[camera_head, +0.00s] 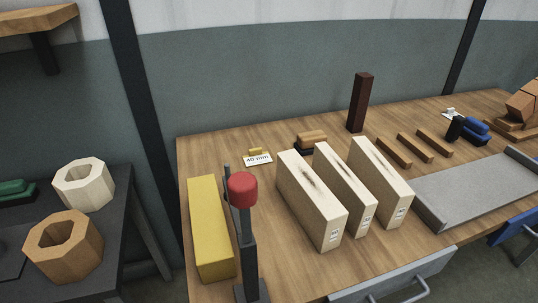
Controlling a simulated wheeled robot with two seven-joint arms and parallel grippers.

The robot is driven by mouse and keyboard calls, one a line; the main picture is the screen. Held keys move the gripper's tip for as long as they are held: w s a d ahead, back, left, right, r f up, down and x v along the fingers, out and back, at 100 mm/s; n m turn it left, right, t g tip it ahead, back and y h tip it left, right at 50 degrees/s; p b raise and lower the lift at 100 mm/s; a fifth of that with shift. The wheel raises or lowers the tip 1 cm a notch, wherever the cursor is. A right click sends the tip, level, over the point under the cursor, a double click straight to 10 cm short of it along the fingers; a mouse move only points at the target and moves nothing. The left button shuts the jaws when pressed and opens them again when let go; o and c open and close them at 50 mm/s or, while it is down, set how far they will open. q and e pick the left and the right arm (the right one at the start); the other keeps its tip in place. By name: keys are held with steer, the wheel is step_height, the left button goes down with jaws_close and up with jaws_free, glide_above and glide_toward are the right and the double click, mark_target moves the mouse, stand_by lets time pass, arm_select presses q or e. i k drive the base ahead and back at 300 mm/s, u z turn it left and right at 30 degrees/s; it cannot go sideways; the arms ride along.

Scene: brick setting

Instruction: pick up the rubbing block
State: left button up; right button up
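Three things here could be the rubbing block, and I cannot tell which one the name means. A small wooden-topped block with a dark base (311,139) sits on the wooden bench, behind the pale upright blocks. A blue-topped block (474,130) with black parts sits at the right rear of the bench. A green block (12,188) lies on the dark side table, cut by the left picture edge. Neither of my grippers is in view.
Several obstacles stand on the bench (222,148): pale upright blocks (312,203), a yellow bar (208,226), a red-topped dark post (243,188), a dark brown post (360,102), thin wooden strips (434,142) and a grey tray (470,190). Octagonal rings (62,218) stand on the side table.

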mark_target(306, 141)
steer(key=u, duration=0.4)
steer(key=k, duration=1)
steer(key=z, duration=0.5)
steer(key=i, duration=0.65)
steer(key=z, duration=0.4)
